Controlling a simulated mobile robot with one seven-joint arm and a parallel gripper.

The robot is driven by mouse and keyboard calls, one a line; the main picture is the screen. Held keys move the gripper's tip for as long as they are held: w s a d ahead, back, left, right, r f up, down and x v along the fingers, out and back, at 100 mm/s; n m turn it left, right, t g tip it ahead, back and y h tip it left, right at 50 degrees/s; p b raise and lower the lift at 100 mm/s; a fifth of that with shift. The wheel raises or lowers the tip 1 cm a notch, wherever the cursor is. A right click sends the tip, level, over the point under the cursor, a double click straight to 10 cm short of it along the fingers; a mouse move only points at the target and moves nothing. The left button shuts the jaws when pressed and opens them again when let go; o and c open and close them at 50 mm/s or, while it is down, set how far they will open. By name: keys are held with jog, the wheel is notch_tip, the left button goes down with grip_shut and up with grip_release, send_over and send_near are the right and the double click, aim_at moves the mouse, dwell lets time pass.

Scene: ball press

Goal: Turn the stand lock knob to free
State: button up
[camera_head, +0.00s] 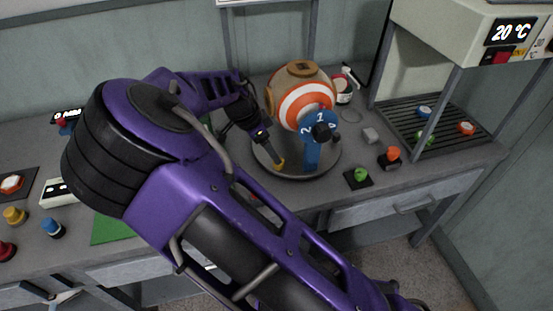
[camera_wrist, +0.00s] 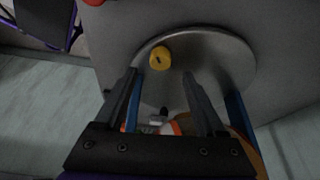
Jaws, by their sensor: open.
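A yellow knob (camera_wrist: 160,57) with a small dark mark on top sits on the round grey metal stand plate (camera_wrist: 225,65). I take it for the stand lock knob; which setting it points to I cannot tell. In the head view the knob (camera_head: 281,163) shows at the plate's left side. My gripper (camera_wrist: 160,77) is open and empty, its two fingers on either side of the knob's line in the wrist view. Whether they touch it is unclear. An orange, white and tan ball (camera_head: 306,98) stands above the plate (camera_head: 318,168), with a blue numbered bracket (camera_head: 312,150) in front.
My purple arm covers much of the head view.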

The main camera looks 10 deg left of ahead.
jog(key=x, duration=0.5)
jog(key=shift+d+f, duration=0.1)
jog(key=shift+f, duration=0.05)
grip_shut()
